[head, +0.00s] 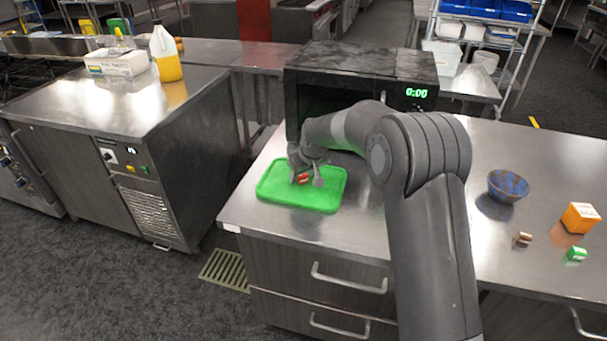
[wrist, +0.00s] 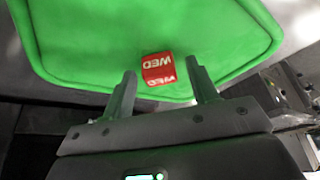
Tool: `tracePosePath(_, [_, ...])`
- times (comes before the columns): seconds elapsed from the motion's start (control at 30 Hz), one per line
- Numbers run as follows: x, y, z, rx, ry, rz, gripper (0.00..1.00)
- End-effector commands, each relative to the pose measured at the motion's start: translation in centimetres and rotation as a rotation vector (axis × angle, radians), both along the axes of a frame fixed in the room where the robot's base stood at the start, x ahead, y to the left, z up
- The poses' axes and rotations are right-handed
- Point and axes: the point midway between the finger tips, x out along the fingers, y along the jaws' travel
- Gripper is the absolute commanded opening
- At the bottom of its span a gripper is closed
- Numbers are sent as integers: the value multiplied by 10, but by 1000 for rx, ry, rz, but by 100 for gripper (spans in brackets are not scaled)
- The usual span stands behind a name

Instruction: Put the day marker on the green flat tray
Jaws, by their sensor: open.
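The day marker (head: 303,178) is a small red block; white "WED" lettering shows on it in the wrist view (wrist: 158,66). It is over the green flat tray (head: 318,200), inside the tray's outline in both views. I cannot tell for sure whether it rests flat on the tray surface. My gripper (head: 308,180) is low over the tray with its fingers apart. In the wrist view the marker sits between the two fingertips, with a gap visible on each side. The tray (wrist: 75,50) fills the upper part of that view.
The tray lies on a steel counter in front of a black microwave (head: 419,93). To the right are a blue bowl (head: 508,186), an orange box (head: 580,217), a small brown object (head: 523,238) and a small green block (head: 576,254). The counter's front edge is close to the tray.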

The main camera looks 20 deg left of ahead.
Motion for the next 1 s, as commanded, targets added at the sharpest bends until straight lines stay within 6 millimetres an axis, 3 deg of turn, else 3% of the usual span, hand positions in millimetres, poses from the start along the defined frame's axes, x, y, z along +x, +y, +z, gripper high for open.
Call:
tracePosePath(0.27, [-1,-2,10,1,-2,0,54])
tracePosePath(0.7, [-25,-26,91,1,-3,0,54])
tracePosePath(1.0, [-32,-33,113,0,0,0,54])
